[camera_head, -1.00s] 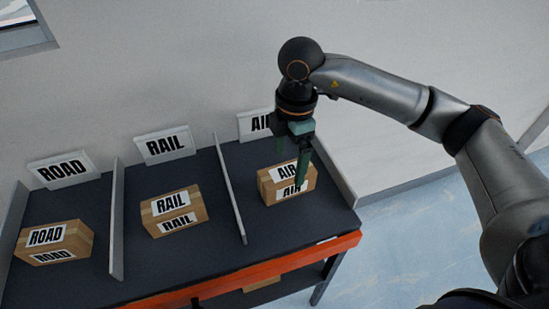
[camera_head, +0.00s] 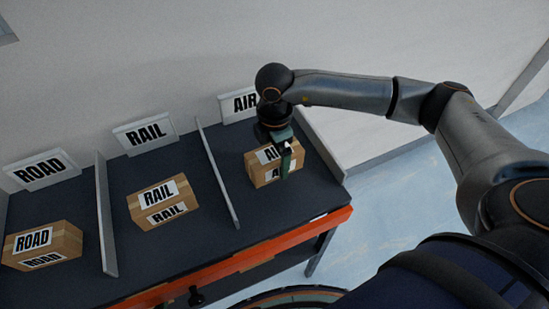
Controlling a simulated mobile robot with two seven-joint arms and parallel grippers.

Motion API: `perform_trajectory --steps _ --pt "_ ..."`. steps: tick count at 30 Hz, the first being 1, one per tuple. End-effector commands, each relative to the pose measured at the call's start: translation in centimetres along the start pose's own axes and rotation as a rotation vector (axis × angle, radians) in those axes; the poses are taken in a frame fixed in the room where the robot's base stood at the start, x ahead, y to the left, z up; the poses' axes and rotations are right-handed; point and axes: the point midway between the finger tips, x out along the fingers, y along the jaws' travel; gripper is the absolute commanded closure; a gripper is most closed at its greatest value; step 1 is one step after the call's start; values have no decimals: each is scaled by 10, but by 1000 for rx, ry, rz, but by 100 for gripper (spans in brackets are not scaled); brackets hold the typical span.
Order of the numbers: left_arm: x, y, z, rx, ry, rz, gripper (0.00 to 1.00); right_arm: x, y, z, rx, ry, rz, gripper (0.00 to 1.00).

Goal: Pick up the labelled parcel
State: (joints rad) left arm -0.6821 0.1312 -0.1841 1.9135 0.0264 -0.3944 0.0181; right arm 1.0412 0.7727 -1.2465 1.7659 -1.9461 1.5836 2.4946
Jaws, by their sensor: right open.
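Three labelled cardboard parcels sit on a dark table, one per lane. The AIR parcel (camera_head: 260,175) is in the right lane, the RAIL parcel (camera_head: 163,201) in the middle lane and the ROAD parcel (camera_head: 42,245) in the left lane. My right gripper (camera_head: 285,165) is open and points down at the AIR parcel. Its green fingers cover part of the parcel's labels; one finger hangs in front of the near side. I cannot tell whether the fingers touch it. My left gripper is not in view.
Signs stand behind the lanes: ROAD (camera_head: 42,170), RAIL (camera_head: 146,133) and AIR (camera_head: 238,105). Thin grey dividers (camera_head: 218,175) separate the lanes. The table has an orange front edge (camera_head: 250,252). The wall is close behind.

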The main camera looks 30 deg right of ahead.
Motion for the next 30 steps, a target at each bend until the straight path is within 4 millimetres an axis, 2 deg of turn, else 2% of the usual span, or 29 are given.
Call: perform_trajectory --steps 5,12,30 --pt "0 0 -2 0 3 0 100 20 0 0 0 1 -1 0" --pt "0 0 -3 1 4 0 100 22 0 0 -1 1 1 0" --pt "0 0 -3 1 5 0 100 21 0 0 -1 1 1 66"
